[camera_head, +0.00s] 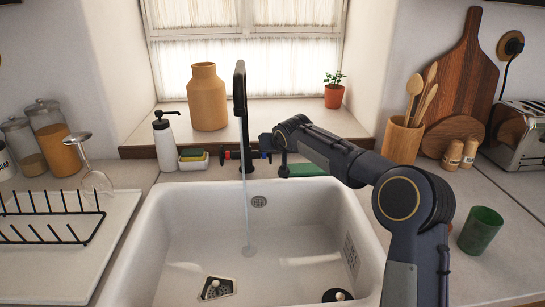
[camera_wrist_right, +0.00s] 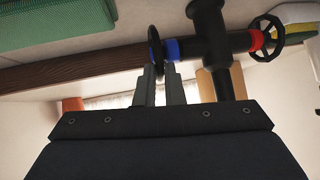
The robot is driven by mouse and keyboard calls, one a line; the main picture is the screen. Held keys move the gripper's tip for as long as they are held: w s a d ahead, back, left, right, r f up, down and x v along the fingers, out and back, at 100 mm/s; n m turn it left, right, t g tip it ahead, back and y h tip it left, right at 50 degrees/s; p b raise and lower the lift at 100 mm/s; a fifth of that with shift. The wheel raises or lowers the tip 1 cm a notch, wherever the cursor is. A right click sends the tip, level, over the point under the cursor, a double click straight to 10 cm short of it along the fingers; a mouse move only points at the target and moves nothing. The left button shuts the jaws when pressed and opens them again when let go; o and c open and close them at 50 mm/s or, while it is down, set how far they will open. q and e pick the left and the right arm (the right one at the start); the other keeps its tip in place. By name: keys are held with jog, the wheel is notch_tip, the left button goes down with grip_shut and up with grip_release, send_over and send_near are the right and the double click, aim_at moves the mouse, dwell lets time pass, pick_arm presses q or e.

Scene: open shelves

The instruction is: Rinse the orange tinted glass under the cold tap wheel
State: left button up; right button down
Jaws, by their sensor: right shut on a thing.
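A green tinted glass (camera_head: 480,230) stands on the right counter, and a clear stemmed glass (camera_head: 88,160) is upside down by the rack at left. The black tap (camera_head: 240,100) stands behind the sink, and a thin water stream (camera_head: 245,215) falls from it into the basin. The cold tap wheel (camera_wrist_right: 155,47), beside a blue band, is gripped at its rim by my right gripper (camera_wrist_right: 161,72). The red-banded wheel (camera_wrist_right: 268,36) is free. My left gripper is out of view.
The white sink (camera_head: 185,240) holds no dishes. A black wire rack (camera_head: 50,220) sits on the left drainboard. A soap bottle (camera_head: 164,140) and sponge dish (camera_head: 193,160) stand behind the sink. A utensil pot (camera_head: 401,140) and toaster (camera_head: 515,135) stand at right.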

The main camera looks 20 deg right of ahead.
dwell(0.4)
jog(key=c, duration=1.5)
grip_release()
jog(key=shift+c, duration=0.2)
jog(key=b+v, duration=0.1)
jog(key=v, duration=0.7)
